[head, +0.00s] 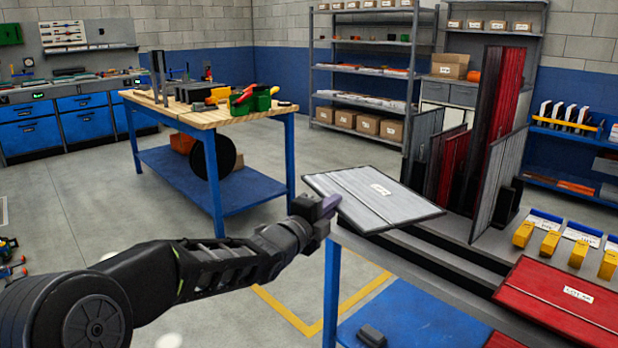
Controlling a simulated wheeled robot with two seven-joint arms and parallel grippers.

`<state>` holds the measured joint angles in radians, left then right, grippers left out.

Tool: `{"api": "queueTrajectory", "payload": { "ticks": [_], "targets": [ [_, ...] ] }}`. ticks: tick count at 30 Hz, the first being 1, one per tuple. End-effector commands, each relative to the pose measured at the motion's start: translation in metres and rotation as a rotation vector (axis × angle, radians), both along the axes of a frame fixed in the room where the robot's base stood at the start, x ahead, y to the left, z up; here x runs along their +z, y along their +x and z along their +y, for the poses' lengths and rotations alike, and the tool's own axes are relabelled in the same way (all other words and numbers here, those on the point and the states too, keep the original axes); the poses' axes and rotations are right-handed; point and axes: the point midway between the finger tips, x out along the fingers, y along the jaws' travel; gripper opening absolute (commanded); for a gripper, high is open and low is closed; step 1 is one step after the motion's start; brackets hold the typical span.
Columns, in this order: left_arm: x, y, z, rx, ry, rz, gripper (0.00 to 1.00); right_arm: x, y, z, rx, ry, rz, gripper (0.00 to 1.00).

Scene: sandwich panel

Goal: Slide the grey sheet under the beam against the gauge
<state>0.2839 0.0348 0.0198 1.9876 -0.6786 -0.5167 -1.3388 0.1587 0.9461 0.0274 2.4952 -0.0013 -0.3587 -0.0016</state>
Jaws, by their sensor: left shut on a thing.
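The grey sheet (352,188) is a flat, ribbed panel with a small white label. My left gripper (325,207) is shut on its left edge, near the front left corner. The sheet is held roughly level, over the far left end of a bench (398,243) with a grey top and dark strips. I cannot tell whether the sheet touches the bench. My right gripper is out of view. I cannot make out a beam or a gauge for certain; yellow blocks (523,233) with white labels stand at the bench's right.
A red labelled panel (530,290) lies at the right front. A wooden-topped table (190,116) with tools stands at the back left. The floor between is open.

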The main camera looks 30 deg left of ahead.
Motion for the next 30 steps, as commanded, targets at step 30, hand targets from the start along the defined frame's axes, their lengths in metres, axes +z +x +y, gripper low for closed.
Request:
{"api": "queueTrajectory", "payload": {
  "ticks": [30],
  "targets": [
    [-0.058, -0.046, -0.143, 0.03, -0.029, -0.02, 0.0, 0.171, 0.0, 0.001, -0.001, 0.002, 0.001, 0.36]
  ]
}}
